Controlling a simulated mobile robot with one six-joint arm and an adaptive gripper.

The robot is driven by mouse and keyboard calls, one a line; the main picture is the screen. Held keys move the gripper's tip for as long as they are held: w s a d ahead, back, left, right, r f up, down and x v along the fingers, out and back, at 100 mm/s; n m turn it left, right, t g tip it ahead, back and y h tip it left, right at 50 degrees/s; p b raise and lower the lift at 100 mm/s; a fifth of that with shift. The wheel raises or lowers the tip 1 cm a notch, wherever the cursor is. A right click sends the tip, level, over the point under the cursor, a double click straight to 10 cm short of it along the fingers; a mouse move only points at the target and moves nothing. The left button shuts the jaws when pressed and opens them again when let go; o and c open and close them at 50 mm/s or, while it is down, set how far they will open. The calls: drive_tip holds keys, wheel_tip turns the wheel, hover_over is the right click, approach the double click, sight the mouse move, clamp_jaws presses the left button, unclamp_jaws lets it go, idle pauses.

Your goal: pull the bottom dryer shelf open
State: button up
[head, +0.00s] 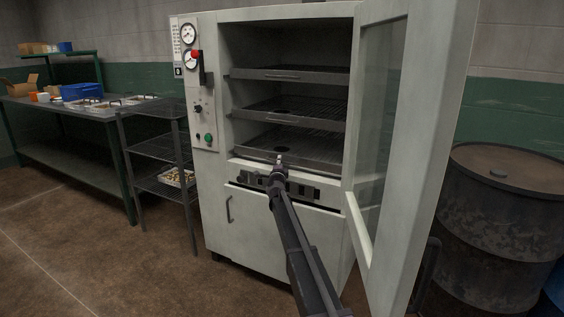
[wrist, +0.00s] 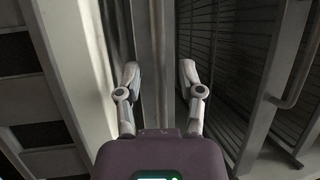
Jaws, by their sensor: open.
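The grey dryer cabinet (head: 232,115) stands with its glazed door (head: 400,140) swung open to the right. The bottom dryer shelf (head: 312,152) is the lowest of three dark wire shelves and sits inside the cabinet. My gripper (head: 279,160) is at the front of the bottom shelf, near the middle of its width, and covers part of its front edge. In the wrist view my gripper (wrist: 158,75) is open, with its two fingers apart and a long pale metal edge running between them. I cannot tell whether the fingers touch it.
The middle shelf (head: 290,113) and top shelf (head: 285,74) are above. A vented panel (head: 320,190) and a closed lower door (head: 260,225) are below. A rusty drum (head: 500,215) stands at right. A wire rack (head: 150,150) and green workbench (head: 60,110) stand at left.

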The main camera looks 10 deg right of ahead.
drive_tip(key=shift+w+d+r, duration=0.1)
drive_tip(key=shift+w, duration=0.4)
drive_tip(key=shift+c, duration=0.2)
